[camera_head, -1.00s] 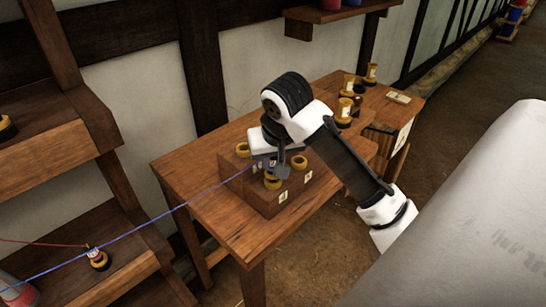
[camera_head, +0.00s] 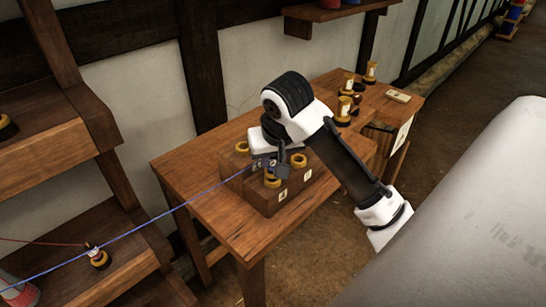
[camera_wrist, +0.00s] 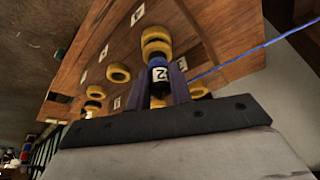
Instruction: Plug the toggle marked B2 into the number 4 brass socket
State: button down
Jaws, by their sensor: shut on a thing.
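My gripper (camera_head: 278,168) is shut on the toggle marked B2 (camera_wrist: 160,75), which has a dark blue body and a white label; part of the mark shows in the wrist view. A blue line runs from it toward the left in the head view (camera_head: 170,210). The toggle is over the front brass socket (camera_head: 272,181) of the wooden block, beside a white label that looks like 4 (camera_head: 283,194). In the wrist view yellow rings (camera_wrist: 157,34) lie straight ahead of the toggle. I cannot tell whether its tip is inside the socket.
The wooden block (camera_head: 262,204) holds other brass sockets, such as one at right (camera_head: 298,160) and one at back (camera_head: 242,147). Several yellow-and-black toggles (camera_head: 347,88) stand at the table's far end. Wooden shelves (camera_head: 60,140) are at left, with a red line across them.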

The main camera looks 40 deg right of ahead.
jog(key=shift+f+b, duration=0.35)
jog(key=shift+f, duration=0.2)
dwell(0.5)
jog(key=c, duration=1.5)
grip_release()
jog(key=shift+c, duration=0.2)
jog(key=p+v, duration=0.9)
jog(key=v, duration=0.2)
